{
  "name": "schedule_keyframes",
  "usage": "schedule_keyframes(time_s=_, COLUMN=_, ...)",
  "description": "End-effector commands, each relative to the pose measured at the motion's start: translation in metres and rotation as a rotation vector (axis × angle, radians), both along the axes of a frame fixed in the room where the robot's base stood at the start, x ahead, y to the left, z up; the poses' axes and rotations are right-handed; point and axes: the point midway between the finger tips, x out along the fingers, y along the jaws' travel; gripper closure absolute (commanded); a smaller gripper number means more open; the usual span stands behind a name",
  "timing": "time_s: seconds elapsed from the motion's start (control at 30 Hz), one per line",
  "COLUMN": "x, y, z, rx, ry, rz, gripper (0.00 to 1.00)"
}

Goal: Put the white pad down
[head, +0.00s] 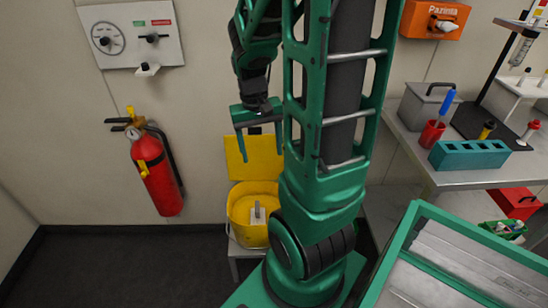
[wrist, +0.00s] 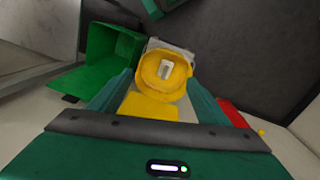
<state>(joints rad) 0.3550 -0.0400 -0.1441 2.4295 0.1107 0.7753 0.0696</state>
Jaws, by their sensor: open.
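The white pad (head: 257,213) lies inside the round yellow bucket (head: 240,212), whose yellow lid (head: 236,160) stands open at the back. The pad also shows in the wrist view (wrist: 166,69), inside the yellow bucket (wrist: 150,84). My gripper (head: 261,142) is open and empty, well above the bucket and apart from the pad. In the wrist view its two green fingers (wrist: 158,85) stand on either side of the bucket.
The bucket stands on a small light stand (head: 247,253). A red fire extinguisher (head: 156,172) hangs on the wall to the left. A bench (head: 440,178) with a teal block (head: 470,155) is at right. A green bin (wrist: 108,58) is beside the bucket in the wrist view.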

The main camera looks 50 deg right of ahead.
Motion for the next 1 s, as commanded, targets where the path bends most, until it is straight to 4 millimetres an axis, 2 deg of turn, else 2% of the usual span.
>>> schedule_keyframes(time_s=0.03, x=-0.010, y=0.007, z=0.013, rx=0.000, ry=-0.013, rz=0.010, gripper=0.30)
schedule_keyframes(time_s=0.2, x=-0.048, y=0.031, z=0.044, rx=0.016, ry=-0.034, rz=0.038, gripper=0.30)
schedule_keyframes(time_s=0.4, x=-0.087, y=0.054, z=0.064, rx=0.045, ry=-0.055, rz=0.070, gripper=0.30)
schedule_keyframes(time_s=0.5, x=-0.100, y=0.061, z=0.069, rx=0.056, ry=-0.062, rz=0.081, gripper=0.30)
schedule_keyframes(time_s=0.67, x=-0.109, y=0.067, z=0.071, rx=0.066, ry=-0.065, rz=0.089, gripper=0.30)
schedule_keyframes(time_s=1.0, x=-0.109, y=0.067, z=0.071, rx=0.066, ry=-0.065, rz=0.088, gripper=0.30)
